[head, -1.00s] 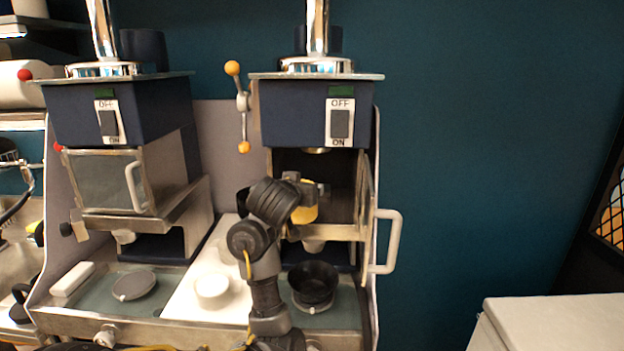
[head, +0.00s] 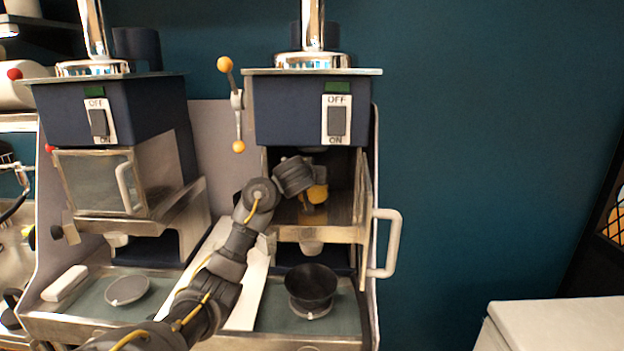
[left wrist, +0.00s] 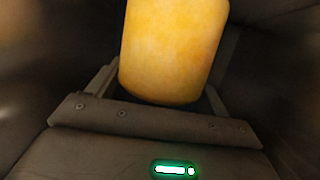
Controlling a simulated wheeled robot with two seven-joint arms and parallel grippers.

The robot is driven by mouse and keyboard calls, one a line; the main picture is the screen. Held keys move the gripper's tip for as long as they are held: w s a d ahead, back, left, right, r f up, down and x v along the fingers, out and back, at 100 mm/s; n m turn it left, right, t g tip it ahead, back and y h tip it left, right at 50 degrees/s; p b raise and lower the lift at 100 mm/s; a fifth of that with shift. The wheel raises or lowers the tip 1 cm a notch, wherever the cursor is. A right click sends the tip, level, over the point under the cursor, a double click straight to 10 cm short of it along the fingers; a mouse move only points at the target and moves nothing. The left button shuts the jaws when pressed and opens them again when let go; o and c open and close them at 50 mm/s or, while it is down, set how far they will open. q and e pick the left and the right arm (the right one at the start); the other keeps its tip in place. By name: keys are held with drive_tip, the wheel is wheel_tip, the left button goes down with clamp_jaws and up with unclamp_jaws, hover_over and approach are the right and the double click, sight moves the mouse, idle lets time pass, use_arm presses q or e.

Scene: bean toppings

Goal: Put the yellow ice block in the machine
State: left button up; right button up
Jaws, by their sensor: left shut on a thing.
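The yellow ice block (head: 317,193) is a rounded cylinder in the open chamber of the right-hand machine (head: 312,105). It also fills the upper middle of the left wrist view (left wrist: 172,50). My left gripper (head: 314,202) is shut on it and reaches into the chamber from the left. The arm hides part of the block, and I cannot tell whether the block touches the chamber floor. The machine's door, with a white handle (head: 392,243), stands open at the right. Its switch (head: 337,120) is on the front. My right gripper is not in view.
A black bowl (head: 311,284) stands on the tray below the chamber. A second machine (head: 100,178) stands at the left with its door shut. A lever with orange balls (head: 237,100) hangs between them. A white box top (head: 560,322) is at lower right.

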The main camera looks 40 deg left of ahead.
use_arm(q)
drive_tip(key=shift+s+f, duration=0.1)
drive_tip(key=shift+f, duration=0.55)
drive_tip(key=shift+c, duration=0.9)
drive_tip(key=shift+f, duration=0.1)
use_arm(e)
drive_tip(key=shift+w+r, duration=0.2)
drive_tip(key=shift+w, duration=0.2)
use_arm(q)
drive_tip(key=shift+d, duration=0.1)
